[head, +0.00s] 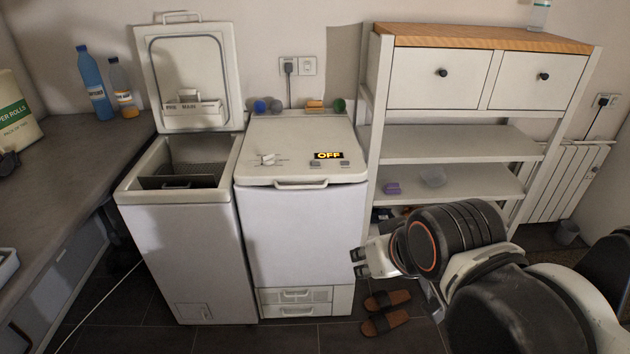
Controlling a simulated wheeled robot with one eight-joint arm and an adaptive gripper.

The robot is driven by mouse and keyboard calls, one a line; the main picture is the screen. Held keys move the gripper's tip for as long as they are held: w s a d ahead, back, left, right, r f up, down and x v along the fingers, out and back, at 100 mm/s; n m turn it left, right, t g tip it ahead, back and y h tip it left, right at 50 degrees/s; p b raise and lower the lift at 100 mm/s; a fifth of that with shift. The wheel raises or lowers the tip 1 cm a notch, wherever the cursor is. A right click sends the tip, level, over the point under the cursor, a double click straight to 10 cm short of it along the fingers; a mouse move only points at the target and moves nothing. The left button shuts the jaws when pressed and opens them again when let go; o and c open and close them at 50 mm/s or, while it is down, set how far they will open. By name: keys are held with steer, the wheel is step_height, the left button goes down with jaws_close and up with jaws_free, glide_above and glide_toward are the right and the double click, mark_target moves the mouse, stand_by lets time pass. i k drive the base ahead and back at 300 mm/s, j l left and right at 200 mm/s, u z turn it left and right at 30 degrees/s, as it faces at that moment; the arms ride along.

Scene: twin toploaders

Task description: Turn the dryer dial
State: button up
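The dryer (298,225) is the white toploader in the middle, with its lid shut. Its dial (268,159) is a small pale knob on the left part of the top, with fine markings around it. A dark display (328,155) to the right of the dial reads OFF in yellow. Two small grey buttons lie below the display. My gripper (355,263) is at the dryer's right side, well below the top and apart from the dial. Its two fingers point left and are spread with a gap between them. I see nothing held in it.
The washer (188,250) stands left of the dryer with its lid (190,75) raised. Small balls and a brush lie behind the dryer's lid. A shelf unit (455,142) with drawers stands to the right. Brown sandals (386,312) lie on the floor. The space above the dryer is clear.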

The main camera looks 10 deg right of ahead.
mark_target(268, 159)
steer(key=i+u, duration=0.25)
steer(key=i, duration=0.95)
